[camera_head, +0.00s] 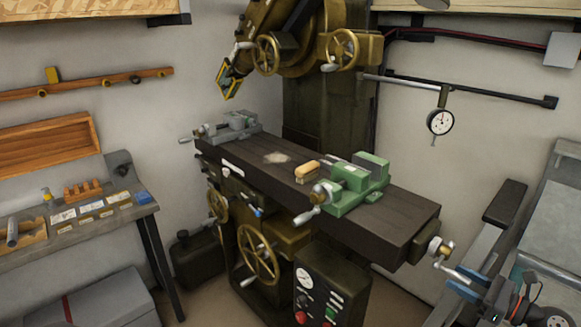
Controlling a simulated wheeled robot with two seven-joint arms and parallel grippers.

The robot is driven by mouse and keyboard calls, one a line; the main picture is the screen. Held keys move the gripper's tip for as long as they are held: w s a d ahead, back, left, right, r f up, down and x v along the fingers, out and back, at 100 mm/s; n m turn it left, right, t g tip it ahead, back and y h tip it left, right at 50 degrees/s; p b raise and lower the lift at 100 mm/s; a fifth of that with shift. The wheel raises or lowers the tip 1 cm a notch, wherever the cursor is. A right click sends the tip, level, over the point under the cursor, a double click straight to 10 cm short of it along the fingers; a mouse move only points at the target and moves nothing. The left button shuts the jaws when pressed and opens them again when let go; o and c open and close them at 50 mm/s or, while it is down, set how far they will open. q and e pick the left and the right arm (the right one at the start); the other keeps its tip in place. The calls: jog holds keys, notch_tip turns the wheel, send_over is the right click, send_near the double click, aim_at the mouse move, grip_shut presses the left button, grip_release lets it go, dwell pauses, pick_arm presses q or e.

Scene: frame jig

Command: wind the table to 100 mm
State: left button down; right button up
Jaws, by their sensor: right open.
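The dark machine table (405,222) runs across the middle of the milling machine. At its right end is a crank (443,247) with a brass hub and a silver handle reaching toward the lower right. My right gripper (468,282) is at the lower right, open, close to that handle; whether they touch is unclear. My left gripper is not in view. A large brass handwheel (258,254) and a smaller one (217,206) sit below the table. A dial gauge (440,122) hangs at the back right. No travel reading is legible.
A green vise (352,183), a wooden-backed brush (307,170) and a grey vise (236,125) stand on the table. The control box (318,290) is at the front. A workbench (90,228) is on the left. Grey equipment (552,225) crowds the right side.

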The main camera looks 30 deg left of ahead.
dwell(0.5)
jog(key=shift+b, duration=0.45)
jog(key=shift+c, duration=0.2)
grip_shut()
